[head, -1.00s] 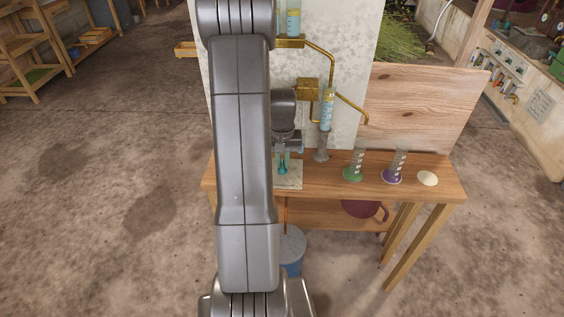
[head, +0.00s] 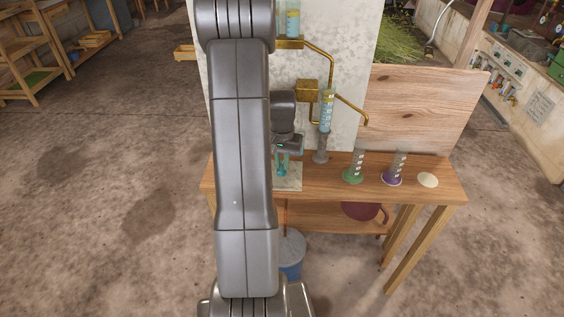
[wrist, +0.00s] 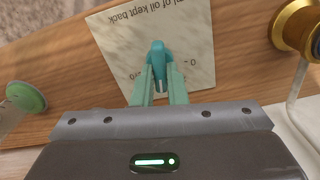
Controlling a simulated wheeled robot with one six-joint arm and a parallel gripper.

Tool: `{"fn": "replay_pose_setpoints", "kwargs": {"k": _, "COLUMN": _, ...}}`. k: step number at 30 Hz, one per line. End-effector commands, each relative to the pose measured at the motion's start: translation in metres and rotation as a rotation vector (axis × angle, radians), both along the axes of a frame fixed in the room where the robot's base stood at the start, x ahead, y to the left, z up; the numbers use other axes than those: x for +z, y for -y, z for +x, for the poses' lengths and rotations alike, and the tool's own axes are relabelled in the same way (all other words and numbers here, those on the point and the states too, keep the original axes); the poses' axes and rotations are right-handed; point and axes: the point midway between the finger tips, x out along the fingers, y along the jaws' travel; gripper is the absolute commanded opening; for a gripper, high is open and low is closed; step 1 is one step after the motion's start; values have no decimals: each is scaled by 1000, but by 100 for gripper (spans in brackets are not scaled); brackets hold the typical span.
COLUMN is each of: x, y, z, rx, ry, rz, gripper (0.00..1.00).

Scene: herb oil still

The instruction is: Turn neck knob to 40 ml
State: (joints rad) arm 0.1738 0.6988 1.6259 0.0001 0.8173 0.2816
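In the wrist view a teal knob (wrist: 157,54) stands on a pale card whose printing, seen upside down, reads in part "of oil kept back". Several scale marks are hidden by the knob and fingers, and I cannot read its setting. My gripper (wrist: 159,75) points down at the knob, its two pale green fingers on either side of the knob's narrow grip with little or no gap. Whether they press on it is unclear. In the head view my gripper (head: 282,163) is low over the card (head: 292,180) on the wooden table, partly hidden behind my arm.
A glass cylinder with bluish liquid (head: 326,111) stands near brass pipes (head: 320,50) right of my gripper. Further right are a green-based cylinder (head: 354,172), a purple-based cylinder (head: 394,170) and a cream disc (head: 428,180). A wooden board (head: 420,110) rises behind them.

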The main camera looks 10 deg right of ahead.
Motion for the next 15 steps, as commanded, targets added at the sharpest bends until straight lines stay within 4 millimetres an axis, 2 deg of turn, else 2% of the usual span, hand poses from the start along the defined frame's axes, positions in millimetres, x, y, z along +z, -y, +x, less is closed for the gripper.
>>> {"fn": "replay_pose_setpoints", "kwargs": {"k": 1, "x": 1, "y": 0, "z": 0, "rx": 1, "ry": 2, "rz": -1, "gripper": 20}}
{"fn": "replay_pose_setpoints", "kwargs": {"k": 3, "x": 1, "y": 0, "z": 0, "rx": 1, "ry": 2, "rz": -1, "gripper": 34}}
{"fn": "replay_pose_setpoints", "kwargs": {"k": 11, "x": 0, "y": 0, "z": 0, "rx": 1, "ry": 1, "rz": 0, "gripper": 34}}
{"fn": "replay_pose_setpoints", "kwargs": {"k": 15, "x": 8, "y": 0, "z": 1, "rx": 1, "ry": 2, "rz": -1, "gripper": 34}}
